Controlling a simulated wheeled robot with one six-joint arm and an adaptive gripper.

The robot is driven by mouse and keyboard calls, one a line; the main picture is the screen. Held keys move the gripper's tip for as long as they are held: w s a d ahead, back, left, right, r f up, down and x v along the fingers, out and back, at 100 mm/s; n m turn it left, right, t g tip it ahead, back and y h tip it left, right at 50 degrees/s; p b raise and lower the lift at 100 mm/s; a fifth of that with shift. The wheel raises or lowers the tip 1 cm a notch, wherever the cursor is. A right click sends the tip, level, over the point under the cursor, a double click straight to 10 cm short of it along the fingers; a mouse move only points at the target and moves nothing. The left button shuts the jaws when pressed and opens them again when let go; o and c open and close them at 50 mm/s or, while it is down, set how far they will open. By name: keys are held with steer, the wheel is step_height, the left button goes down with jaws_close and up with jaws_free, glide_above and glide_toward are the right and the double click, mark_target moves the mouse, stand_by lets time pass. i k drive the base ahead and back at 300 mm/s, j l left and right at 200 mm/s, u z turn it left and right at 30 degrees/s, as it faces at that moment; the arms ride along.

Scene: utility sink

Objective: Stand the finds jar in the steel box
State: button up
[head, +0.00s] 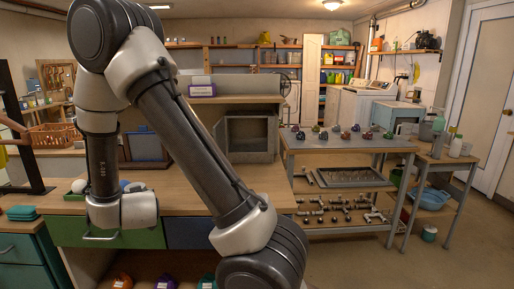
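A grey, open-fronted box (251,153), which looks like the steel box, stands on the wooden workbench right of my arm. Its dark inside faces me and looks empty. Part of its left side is behind my arm. I cannot pick out the finds jar for sure in the head view. My arm bends high on the left and its wrist comes down over the left part of the workbench. My gripper does not show; it is hidden behind or beyond the wrist.
A grey-topped table (350,145) with several small coloured items stands right of the bench. A side table (445,157) holds bottles. A blue-framed panel (148,147) and an orange basket (52,137) are at left. Bare bench top (270,188) lies before the box.

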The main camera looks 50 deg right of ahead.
mark_target(250, 148)
steer(key=k+l+u, duration=0.1)
steer(key=l, duration=0.25)
steer(key=k+l, duration=0.15)
steer(key=l, duration=0.25)
steer(key=k+l+u, duration=0.15)
steer(key=l, duration=0.2)
steer(key=l+u, duration=0.1)
steer(key=l, duration=0.25)
steer(key=k+l, duration=0.15)
steer(key=l, duration=0.2)
steer(key=l+u, duration=0.15)
steer(key=l, duration=0.25)
steer(key=l+u, duration=0.15)
steer(key=l, duration=0.45)
steer(key=k+l+u, duration=0.1)
steer(key=l, duration=1.25)
